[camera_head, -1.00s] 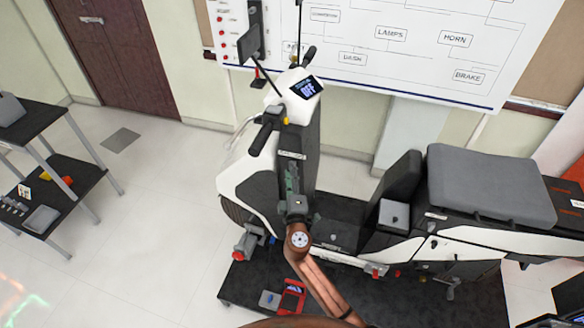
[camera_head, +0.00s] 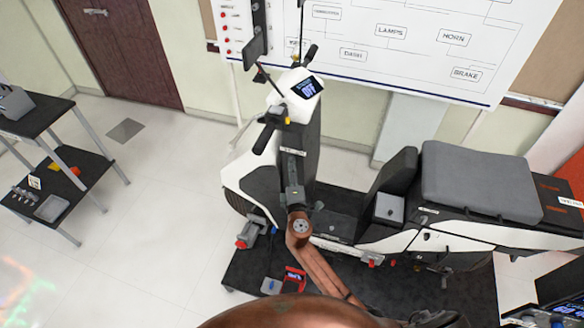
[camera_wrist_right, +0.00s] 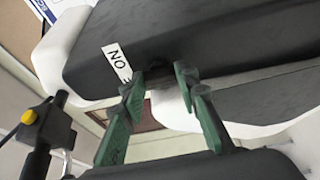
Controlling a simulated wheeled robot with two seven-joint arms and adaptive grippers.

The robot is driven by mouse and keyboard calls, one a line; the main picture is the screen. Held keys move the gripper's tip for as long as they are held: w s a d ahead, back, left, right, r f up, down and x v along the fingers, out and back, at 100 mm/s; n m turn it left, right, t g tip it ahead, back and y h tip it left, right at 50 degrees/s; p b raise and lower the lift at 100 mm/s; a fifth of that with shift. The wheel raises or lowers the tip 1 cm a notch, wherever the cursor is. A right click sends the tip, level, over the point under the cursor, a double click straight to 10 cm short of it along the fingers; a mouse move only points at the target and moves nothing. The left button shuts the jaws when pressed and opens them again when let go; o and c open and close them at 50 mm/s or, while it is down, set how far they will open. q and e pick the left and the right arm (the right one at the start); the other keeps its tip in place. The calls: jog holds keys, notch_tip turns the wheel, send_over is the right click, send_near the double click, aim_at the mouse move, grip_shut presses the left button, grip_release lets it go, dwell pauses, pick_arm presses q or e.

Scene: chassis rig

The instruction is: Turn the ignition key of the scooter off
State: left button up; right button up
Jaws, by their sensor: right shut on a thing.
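The white and black scooter (camera_head: 262,183) stands on a dark mat, its dash display (camera_head: 308,87) lit, with text too blurred to read. My right gripper (camera_head: 291,166) is at the scooter's dark front panel, just below a white label (camera_head: 292,151). In the right wrist view, the green fingers of my right gripper (camera_wrist_right: 160,80) meet the panel's edge beside the label (camera_wrist_right: 117,62). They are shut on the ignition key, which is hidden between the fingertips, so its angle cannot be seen. My left gripper is out of view.
The handlebar (camera_head: 268,130) and mirror (camera_head: 256,40) rise above my right gripper. The grey seat (camera_head: 480,182) is to the right. A wiring board (camera_head: 400,50) is on the wall behind. A black shelf (camera_head: 75,187) stands at left, with free floor between.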

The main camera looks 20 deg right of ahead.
jog(key=o, duration=1.1)
jog(key=shift+o, duration=0.2)
jog(key=v, duration=1.2)
